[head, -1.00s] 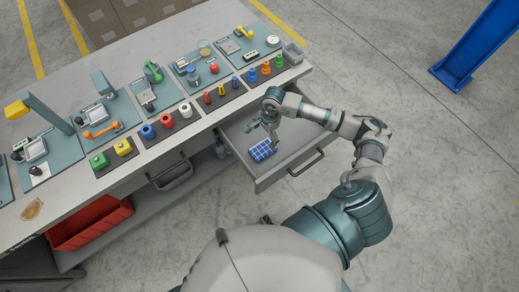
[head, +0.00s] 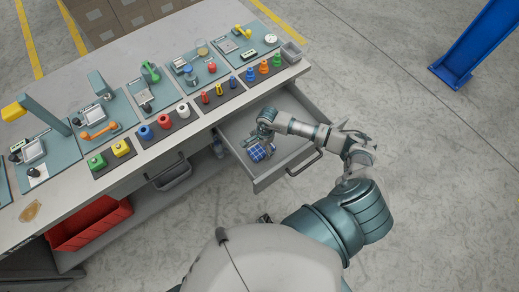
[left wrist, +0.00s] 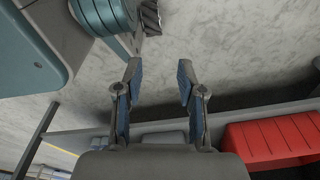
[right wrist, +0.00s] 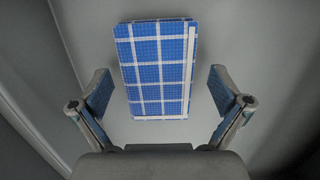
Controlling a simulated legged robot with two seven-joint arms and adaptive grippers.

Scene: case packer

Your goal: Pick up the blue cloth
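The blue cloth (head: 257,153) is a folded blue check with white lines, lying in the open drawer (head: 235,132). In the right wrist view the cloth (right wrist: 155,70) lies flat on the grey drawer floor, ahead of and between the fingers. My right gripper (right wrist: 160,92) is open and empty, with one finger out to each side of the cloth. In the head view my right gripper (head: 266,143) is over the cloth and hides part of it. My left gripper (left wrist: 160,72) is open and empty, with bare floor beyond its fingertips.
The drawer's front with its handle (head: 304,163) faces me. The workbench (head: 180,52) above carries several mats with coloured parts. A red bin (head: 92,222) sits on the lower shelf and shows in the left wrist view (left wrist: 275,138). A blue post (head: 480,42) stands at the far right.

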